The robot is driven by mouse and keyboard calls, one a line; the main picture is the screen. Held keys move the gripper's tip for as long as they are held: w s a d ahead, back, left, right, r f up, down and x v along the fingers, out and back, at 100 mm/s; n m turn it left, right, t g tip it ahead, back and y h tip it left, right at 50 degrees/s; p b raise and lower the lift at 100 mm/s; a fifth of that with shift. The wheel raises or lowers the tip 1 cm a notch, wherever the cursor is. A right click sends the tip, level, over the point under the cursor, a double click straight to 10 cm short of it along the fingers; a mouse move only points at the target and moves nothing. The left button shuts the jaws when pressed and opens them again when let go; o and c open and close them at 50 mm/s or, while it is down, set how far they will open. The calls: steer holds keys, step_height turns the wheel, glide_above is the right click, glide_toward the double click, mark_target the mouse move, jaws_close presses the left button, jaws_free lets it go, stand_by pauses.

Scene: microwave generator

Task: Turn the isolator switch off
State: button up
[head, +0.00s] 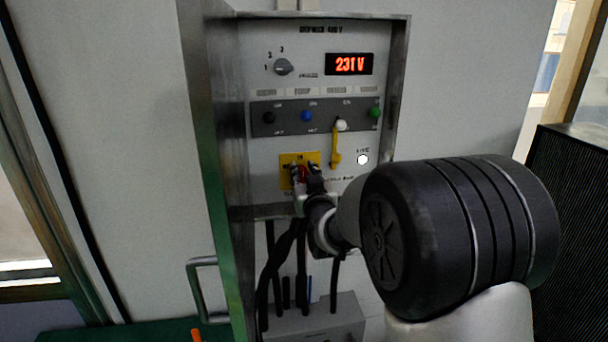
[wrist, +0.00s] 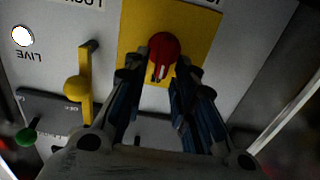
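The isolator switch is a round red knob (head: 301,173) on a yellow plate (head: 286,161), low on the grey panel. In the wrist view the red knob (wrist: 164,47) shows whole at the top middle, on the yellow plate (wrist: 205,48), with a small pale mark at its near edge. My gripper (head: 309,172) is at the panel in front of the knob and partly hides it. In the wrist view my gripper (wrist: 155,71) has its two dark fingers apart, one on each side of the knob's near edge. I see no clear contact.
A yellow lever (head: 336,146) sticks out right of the plate, near one finger in the wrist view (wrist: 84,86). A white LIVE lamp (head: 362,159) is lit; the display (head: 350,64) reads 231 V. A cabinet wall (head: 217,150) stands left; black cables (head: 270,270) hang below.

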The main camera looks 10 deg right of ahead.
jaws_close()
steer(key=shift+f+n+b, duration=0.1)
steer(key=shift+n+b, duration=0.2)
steer(key=shift+b, duration=0.2)
steer(key=n+b, duration=0.1)
steer(key=b, duration=0.1)
steer(key=n+b, duration=0.2)
steer(key=b, duration=0.1)
steer(key=shift+a+f, duration=0.2)
steer(key=shift+a, duration=0.15)
steer(key=n+b, duration=0.2)
steer(key=n, duration=0.1)
steer(key=n+b, duration=0.2)
steer(key=n, duration=0.1)
steer(key=a+n+b, duration=0.1)
steer(key=n+b, duration=0.2)
steer(key=shift+f+n, duration=0.3)
steer(key=shift+f, duration=0.05)
steer(key=n, duration=0.1)
steer(key=n+b, duration=0.1)
steer(key=n, duration=0.2)
steer(key=shift+a+f+n, duration=0.1)
steer(key=shift+f+n, duration=0.2)
